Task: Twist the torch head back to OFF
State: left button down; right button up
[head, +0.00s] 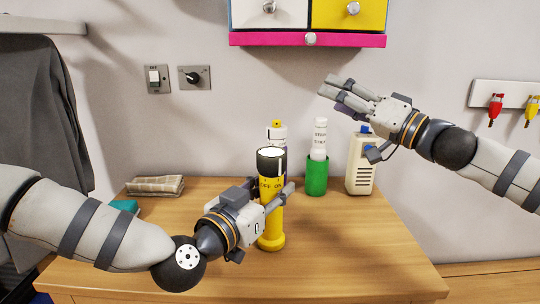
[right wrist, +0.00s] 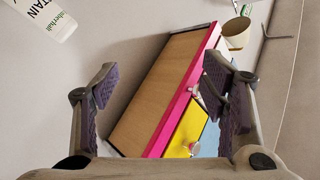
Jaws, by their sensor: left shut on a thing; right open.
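The yellow torch (head: 270,222) stands upright on the wooden table in the head view. Its black head (head: 270,163) points up, and the lens looks bright. Small markings show on the yellow collar just below the head, but I cannot read the setting surely. My left gripper (head: 279,197) is shut around the torch's upper body, below the head, and hides part of it. My right gripper (head: 342,96) is open and empty, raised in the air to the right of and above the torch. Its spread fingers (right wrist: 163,92) show in the right wrist view with nothing between them.
Behind the torch stand a white bottle (head: 277,134), a green cup (head: 317,176) holding a white bottle, and a cream box (head: 360,165). Coloured drawers (head: 308,40) hang above. The table's right front (head: 360,255) is clear.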

aim_at(270, 151)
jog(key=s+a+f+n+g+y, duration=0.3)
jog(key=s+f+n+g, duration=0.55)
jog(key=s+n, duration=0.4)
jog(key=shift+n+g, duration=0.25)
jog(key=x, duration=1)
jog(key=shift+w, duration=0.15)
jog(key=shift+w+a, duration=0.2)
jog(key=shift+a, duration=0.45)
jog(key=c, duration=1.2)
